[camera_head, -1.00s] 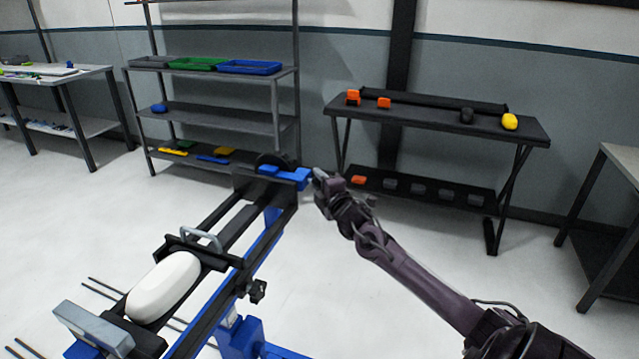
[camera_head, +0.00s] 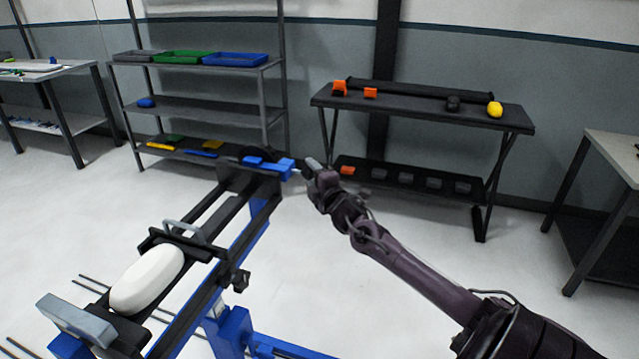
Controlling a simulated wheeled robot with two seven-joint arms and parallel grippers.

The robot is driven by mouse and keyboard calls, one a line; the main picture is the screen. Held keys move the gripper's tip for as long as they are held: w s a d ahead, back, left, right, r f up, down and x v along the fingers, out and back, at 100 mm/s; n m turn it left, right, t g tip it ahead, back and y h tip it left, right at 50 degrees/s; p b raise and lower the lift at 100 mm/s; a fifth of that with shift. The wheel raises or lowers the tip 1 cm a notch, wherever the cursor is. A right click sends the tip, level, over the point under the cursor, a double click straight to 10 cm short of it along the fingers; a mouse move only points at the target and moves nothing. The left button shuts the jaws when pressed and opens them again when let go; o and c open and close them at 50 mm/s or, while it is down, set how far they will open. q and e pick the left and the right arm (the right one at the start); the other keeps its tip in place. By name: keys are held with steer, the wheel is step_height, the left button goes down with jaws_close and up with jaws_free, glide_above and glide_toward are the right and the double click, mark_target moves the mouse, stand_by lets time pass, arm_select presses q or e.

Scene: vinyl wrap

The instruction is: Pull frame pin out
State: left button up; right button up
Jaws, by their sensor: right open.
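A black and blue frame (camera_head: 250,228) stands on the floor at left centre, with two long rails running away from me. At its far end is a blue block fitting (camera_head: 272,165), with a small light pin-like tip (camera_head: 296,172) at its right side. My right gripper (camera_head: 311,168) is at the right of this fitting, close to the pin end. Its fingers are small and partly blurred; I cannot tell whether they touch the pin. My left gripper is not in view.
A white rounded piece (camera_head: 147,279) and a grey block (camera_head: 76,320) sit on the frame's near part. A shelf rack (camera_head: 190,110) and a black table (camera_head: 425,112) stand behind. Another table (camera_head: 612,150) is at right. The floor between is clear.

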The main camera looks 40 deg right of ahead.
steer(key=v, duration=0.6)
steer(key=shift+s, duration=0.4)
steer(key=s+d+f+m+g+p, duration=0.1)
steer(key=s+f+m+g, duration=0.2)
steer(key=f, duration=0.9)
steer(key=s+f+m+g, duration=0.2)
steer(key=s+f, duration=0.2)
steer(key=f, duration=0.8)
steer(key=s+a+f+m+g+y+p, duration=0.1)
steer(key=s+a+f+g, duration=0.15)
steer(key=s+f, duration=0.4)
steer(key=s+a+f+m+g, duration=0.1)
steer(key=s+a+f+g, duration=0.15)
steer(key=f, duration=0.65)
steer(key=s+a+f+m+g+y, duration=0.1)
steer(key=s+a+f+g, duration=0.1)
steer(key=s+a+f, duration=0.4)
steer(key=s+a+f+m+g+y+p, duration=0.1)
steer(key=s+a+f+m+g+y, duration=0.1)
steer(key=s+a+f, duration=0.4)
steer(key=s+a+f+m+g+y, duration=0.1)
steer(key=s+a+f, duration=0.5)
steer(key=s+a, duration=0.7)
steer(key=s+m+g, duration=0.1)
steer(key=s, duration=0.4)
steer(key=shift+s+a+f+y+p, duration=0.2)
steer(key=shift+s+a+y+p, duration=0.05)
steer(key=shift+s+y+p, duration=0.1)
